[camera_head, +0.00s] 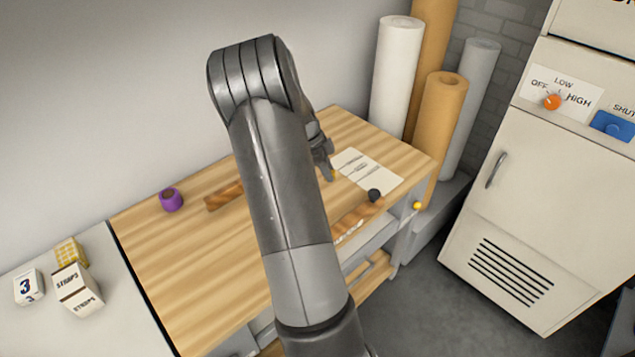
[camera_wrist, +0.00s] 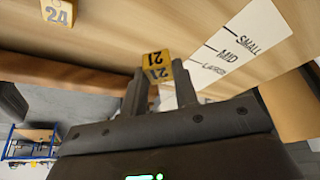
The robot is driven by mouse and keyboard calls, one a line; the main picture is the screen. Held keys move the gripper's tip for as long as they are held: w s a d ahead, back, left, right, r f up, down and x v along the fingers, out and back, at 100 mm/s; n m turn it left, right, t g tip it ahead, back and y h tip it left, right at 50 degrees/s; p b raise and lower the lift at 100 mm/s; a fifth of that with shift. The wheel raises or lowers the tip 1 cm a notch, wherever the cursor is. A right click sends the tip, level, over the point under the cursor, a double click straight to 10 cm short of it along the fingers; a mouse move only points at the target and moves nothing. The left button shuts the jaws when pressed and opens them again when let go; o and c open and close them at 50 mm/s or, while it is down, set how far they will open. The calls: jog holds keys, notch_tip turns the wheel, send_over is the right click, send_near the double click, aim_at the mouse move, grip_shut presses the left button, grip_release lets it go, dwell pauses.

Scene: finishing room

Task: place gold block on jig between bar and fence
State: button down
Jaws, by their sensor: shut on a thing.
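My gripper (camera_wrist: 155,85) is shut on a gold block marked 21 (camera_wrist: 156,66), held between the fingertips. In the head view my gripper (camera_head: 327,165) is over the far right part of the wooden bench, largely hidden by my arm. A white card (camera_wrist: 238,45) marked SMALL, MID and a larger size lies right of the block in the wrist view; it also shows in the head view (camera_head: 360,164). A brown wooden bar (camera_wrist: 75,77) runs across the wrist view's left. I cannot tell which parts are the jig's bar and fence.
A second yellow block marked 24 (camera_wrist: 57,12) is at the wrist view's upper left. A purple roll (camera_head: 171,200) and a wooden strip (camera_head: 222,196) are on the bench (camera_head: 150,240). Tall rolls (camera_head: 397,75) stand behind.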

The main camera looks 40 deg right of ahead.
aim_at(324, 189)
jog(key=shift+w+a+f, duration=0.25)
jog(key=shift+w+f, duration=0.2)
jog(key=shift+w, duration=0.2)
jog(key=shift+w+a+f, duration=0.25)
jog(key=shift+w+f, duration=0.15)
jog(key=shift+w, duration=0.2)
jog(key=shift+f, duration=1.95)
jog(key=shift+f, duration=0.1)
jog(key=c, duration=1.1)
grip_release()
